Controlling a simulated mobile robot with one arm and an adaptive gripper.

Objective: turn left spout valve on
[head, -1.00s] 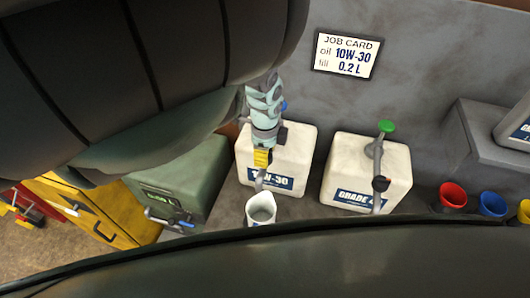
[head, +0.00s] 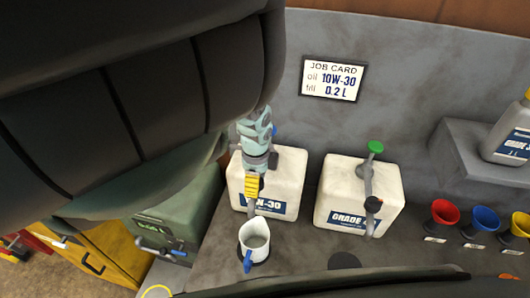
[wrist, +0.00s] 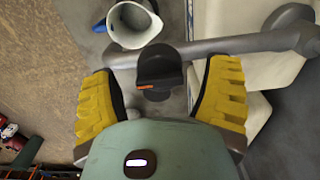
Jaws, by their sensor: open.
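The left white jug (head: 285,175), labelled 10W-30, has a grey spout pipe (wrist: 235,45) at its front. The spout's dark valve knob (wrist: 160,68), with an orange mark on one edge, shows in the wrist view. My gripper (wrist: 163,85) is open, with a yellow finger on either side of the knob and visible gaps to it. In the head view my gripper (head: 252,186) is in front of the left jug and hides most of its valve. A white measuring pitcher (head: 245,231) with a blue handle stands below the spout; it also shows in the wrist view (wrist: 122,28).
A second white jug (head: 340,185), labelled GRADE, stands to the right with a green cap (head: 376,147) and black valve (head: 373,204). Red (head: 444,212), blue (head: 484,220) and yellow funnels are farther right. A green box (head: 165,220) stands at left. A job card (head: 334,78) reads 10W-30, 0.2 L.

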